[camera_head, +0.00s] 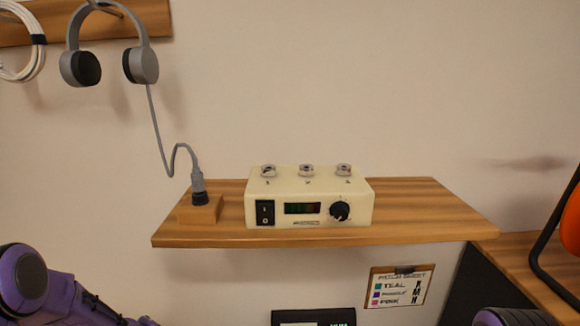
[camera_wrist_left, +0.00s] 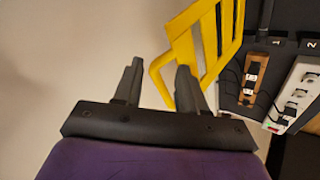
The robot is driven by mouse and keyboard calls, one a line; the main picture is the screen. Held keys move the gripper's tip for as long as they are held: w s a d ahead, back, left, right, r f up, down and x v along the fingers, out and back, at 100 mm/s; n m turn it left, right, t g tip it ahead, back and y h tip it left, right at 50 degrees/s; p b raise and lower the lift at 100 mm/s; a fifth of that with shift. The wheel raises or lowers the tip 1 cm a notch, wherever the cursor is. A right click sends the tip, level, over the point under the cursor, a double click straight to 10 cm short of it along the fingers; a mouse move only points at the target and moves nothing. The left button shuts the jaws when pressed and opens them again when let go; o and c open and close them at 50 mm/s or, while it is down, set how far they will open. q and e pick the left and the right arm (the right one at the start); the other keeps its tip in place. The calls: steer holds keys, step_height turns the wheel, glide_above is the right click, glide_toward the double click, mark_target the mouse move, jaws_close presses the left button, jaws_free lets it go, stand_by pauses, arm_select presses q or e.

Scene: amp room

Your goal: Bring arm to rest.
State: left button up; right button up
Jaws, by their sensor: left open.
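My left arm (camera_head: 60,295), purple with dark joints, comes in at the bottom left of the head view, below and left of the wall shelf. Its gripper is outside that view. In the left wrist view my left gripper (camera_wrist_left: 157,75) is open, its two dark fingers apart with nothing between them. A yellow slatted piece (camera_wrist_left: 205,45) shows behind and beside the right finger; I cannot tell whether they touch. A purple part of my right arm (camera_head: 513,317) shows at the bottom right edge of the head view. My right gripper is out of view.
The wooden shelf (camera_head: 420,205) holds a cream amp box (camera_head: 310,200) and a wooden block (camera_head: 200,211) with the headphone plug in it. Grey headphones (camera_head: 110,55) hang above. A patch sheet (camera_head: 400,287) is below. Dark numbered units (camera_wrist_left: 260,75) stand right in the wrist view.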

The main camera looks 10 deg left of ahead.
arm_select(q)
steer(key=s+d+m+g+p, duration=0.1)
steer(key=s+d, duration=0.4)
steer(key=s, duration=0.6)
steer(key=s+d+m+g+p, duration=0.1)
steer(key=s+d+m+p, duration=0.2)
steer(key=s, duration=0.8)
steer(key=s+d+r+m+g+p, duration=0.1)
steer(key=s+d+m+g+p, duration=0.1)
steer(key=s+d, duration=0.5)
steer(key=s+m+p, duration=0.1)
steer(key=s+p, duration=0.1)
steer(key=s, duration=0.2)
steer(key=shift+s+y, duration=0.25)
steer(key=shift+y, duration=0.05)
